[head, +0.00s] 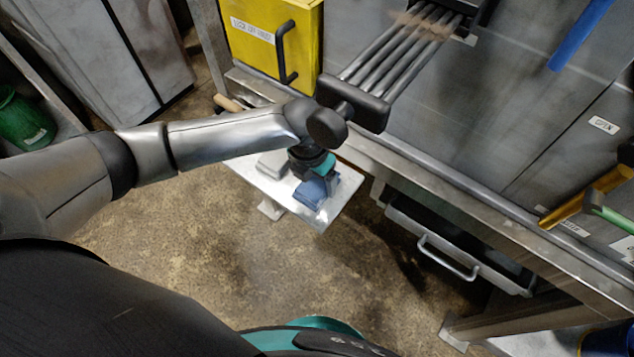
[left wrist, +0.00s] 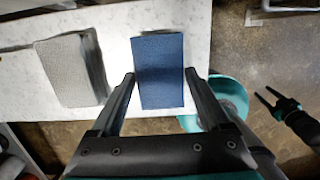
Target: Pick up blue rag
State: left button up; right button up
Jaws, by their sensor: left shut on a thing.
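The blue rag (head: 312,193) is over the small pale shelf (head: 342,203) in the head view, right under my left gripper (head: 320,181). In the left wrist view the blue rag (left wrist: 158,70) is a flat blue block between the two fingers of my left gripper (left wrist: 158,85), which is shut on it. I cannot tell whether the rag still touches the shelf. My right gripper (left wrist: 269,97) shows small at the right of the left wrist view, with its fingers apart and nothing between them.
A grey rag (left wrist: 70,70) lies on the shelf beside the blue one. A yellow box (head: 270,40) with a black handle and a black lever with several rods (head: 400,45) are close behind my left arm. A drawer (head: 455,245) is at the right; the floor in front is open.

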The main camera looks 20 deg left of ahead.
pick_arm(q)
jog(key=shift+r, duration=0.1)
notch_tip(320, 180, up, 14)
jog(key=p, duration=0.5)
notch_tip(320, 180, up, 6)
jog(key=p, duration=0.1)
send_over(316, 183)
pick_arm(e)
notch_tip(316, 183, up, 6)
jog(key=s+a, duration=0.1)
jog(key=s, duration=0.1)
jog(key=shift+s+a+g, duration=0.25)
jog(key=shift+a+g, duration=0.05)
jog(key=shift+a, duration=0.05)
jog(key=shift+f, duration=0.1)
pick_arm(q)
jog(key=o, duration=0.8)
jog(key=c, duration=0.6)
